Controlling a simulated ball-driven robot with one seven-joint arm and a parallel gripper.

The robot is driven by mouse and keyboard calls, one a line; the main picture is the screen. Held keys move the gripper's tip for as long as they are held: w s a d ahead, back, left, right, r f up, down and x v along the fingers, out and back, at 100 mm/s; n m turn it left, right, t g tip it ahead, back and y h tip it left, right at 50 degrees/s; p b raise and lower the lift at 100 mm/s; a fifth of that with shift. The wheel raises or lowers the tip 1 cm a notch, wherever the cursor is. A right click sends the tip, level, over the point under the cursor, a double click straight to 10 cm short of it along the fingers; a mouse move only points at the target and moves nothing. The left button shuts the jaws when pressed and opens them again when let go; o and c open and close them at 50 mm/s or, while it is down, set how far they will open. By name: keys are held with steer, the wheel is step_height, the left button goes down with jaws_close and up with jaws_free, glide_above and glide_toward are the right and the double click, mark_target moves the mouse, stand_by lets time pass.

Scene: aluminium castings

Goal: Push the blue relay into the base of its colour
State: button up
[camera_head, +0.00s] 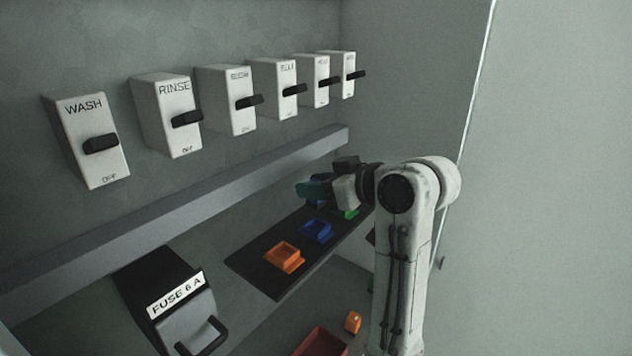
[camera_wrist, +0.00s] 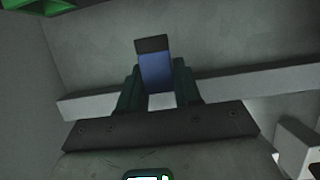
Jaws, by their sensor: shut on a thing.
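My gripper (camera_head: 312,189) is shut on the blue relay (camera_wrist: 155,70). In the wrist view the relay stands up between the two dark green fingers, with a dark band across its far end. In the head view the gripper hides most of the relay. The blue base (camera_head: 317,231) is an open square socket on the black strip (camera_head: 258,265), between the orange base (camera_head: 284,256) and the partly hidden green base (camera_head: 350,214). The gripper is above the strip, beyond the blue base and apart from it.
A grey ledge (camera_head: 180,215) runs along the wall behind the strip, under a row of several switch boxes (camera_head: 88,140). A fuse box with a handle (camera_head: 180,305) stands at front left. An orange relay (camera_head: 353,322) is at a red tray (camera_head: 322,342) below.

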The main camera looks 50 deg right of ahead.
mark_target(322, 202)
steer(key=shift+f+b, duration=0.95)
steer(key=shift+f, duration=0.85)
steer(key=shift+p, duration=0.75)
stand_by(0.4)
steer(key=shift+f+b, duration=0.9)
steer(key=shift+f, duration=0.45)
steer(key=o, duration=1.1)
steer(key=shift+s+r, duration=0.1)
